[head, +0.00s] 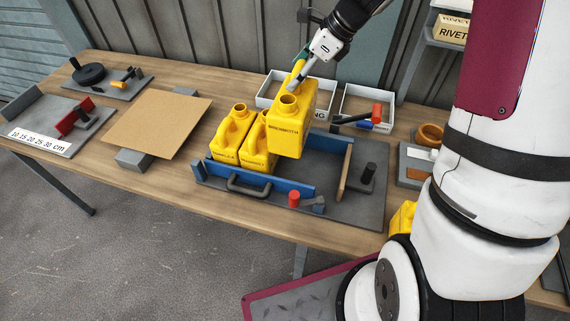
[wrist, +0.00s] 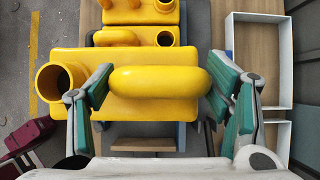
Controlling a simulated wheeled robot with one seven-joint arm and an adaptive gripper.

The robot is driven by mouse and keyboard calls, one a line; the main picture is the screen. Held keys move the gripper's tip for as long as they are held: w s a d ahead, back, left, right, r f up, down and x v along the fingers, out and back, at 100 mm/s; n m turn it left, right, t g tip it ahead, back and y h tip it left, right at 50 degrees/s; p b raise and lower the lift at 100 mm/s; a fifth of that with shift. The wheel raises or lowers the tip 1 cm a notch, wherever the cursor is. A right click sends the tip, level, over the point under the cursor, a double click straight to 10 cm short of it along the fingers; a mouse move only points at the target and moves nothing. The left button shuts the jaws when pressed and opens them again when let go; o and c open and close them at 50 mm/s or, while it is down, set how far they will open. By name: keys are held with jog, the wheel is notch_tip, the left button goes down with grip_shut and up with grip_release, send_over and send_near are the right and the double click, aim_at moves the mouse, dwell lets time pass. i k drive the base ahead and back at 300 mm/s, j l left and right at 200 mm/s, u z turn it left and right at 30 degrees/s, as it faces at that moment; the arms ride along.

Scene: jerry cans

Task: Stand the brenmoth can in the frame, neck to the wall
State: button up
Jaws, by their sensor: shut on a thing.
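The brenmoth can (head: 290,137) is yellow with a dark label and hangs upright above the frame. My gripper (head: 298,73) is shut on its top handle; the wrist view shows the teal pads at both ends of this handle (wrist: 160,81). Its open neck (wrist: 57,82) is on the left in the wrist view, away from the white bins and the wall. The frame has blue side rails (head: 262,185) and a wooden end piece (head: 345,169). Two yellow cans (head: 228,139) (head: 256,148) stand in its left part, necks toward the wall. The floor under the held can is partly hidden.
A red-tipped clamp (head: 294,199) sits on the near rail. White bins (head: 368,104) stand behind, by the wall (head: 240,35). A cardboard sheet (head: 155,122) and measuring fixture (head: 45,129) lie left. Another yellow can (head: 402,219) is partly hidden by my arm.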

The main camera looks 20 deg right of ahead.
aim_at(324, 175)
jog(key=k, duration=1.5)
